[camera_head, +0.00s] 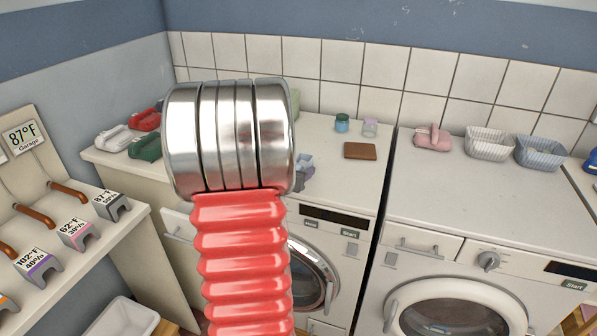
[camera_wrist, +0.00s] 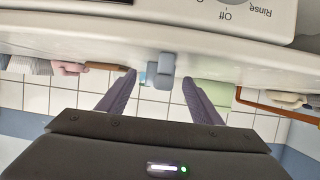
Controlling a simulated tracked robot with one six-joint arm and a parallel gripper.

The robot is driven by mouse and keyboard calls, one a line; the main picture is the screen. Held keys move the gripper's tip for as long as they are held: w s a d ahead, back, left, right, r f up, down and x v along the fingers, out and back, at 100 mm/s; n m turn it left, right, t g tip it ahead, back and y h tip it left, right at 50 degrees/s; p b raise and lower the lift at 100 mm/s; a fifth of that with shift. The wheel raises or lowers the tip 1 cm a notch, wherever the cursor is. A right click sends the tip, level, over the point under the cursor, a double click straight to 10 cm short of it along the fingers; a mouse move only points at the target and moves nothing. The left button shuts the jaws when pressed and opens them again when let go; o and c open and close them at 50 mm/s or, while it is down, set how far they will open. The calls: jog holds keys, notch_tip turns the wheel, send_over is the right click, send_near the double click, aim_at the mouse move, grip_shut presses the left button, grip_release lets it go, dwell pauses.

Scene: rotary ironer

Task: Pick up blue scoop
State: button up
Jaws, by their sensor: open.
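The blue scoop (camera_wrist: 161,70) is a small blue-grey piece on the white machine top in the wrist view. It lies between the two purple-grey fingers of my gripper (camera_wrist: 159,78), which are apart, with a gap on each side of it. In the head view a blue-grey shape, probably the scoop (camera_head: 304,172), shows just right of the silver arm joint. That joint and the red bellows of my arm hide my gripper and part of the counter there.
A brown block (camera_head: 360,151) and two small jars (camera_head: 342,123) sit to the right on the same top. Green (camera_head: 146,148) and red (camera_head: 146,120) items stand at left. A pink item (camera_head: 433,138) and baskets (camera_head: 488,144) are on the right machine. The tiled wall is behind.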

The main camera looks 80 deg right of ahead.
jog(key=shift+x, duration=1.1)
jog(key=shift+c, duration=0.3)
jog(key=c, duration=1.1)
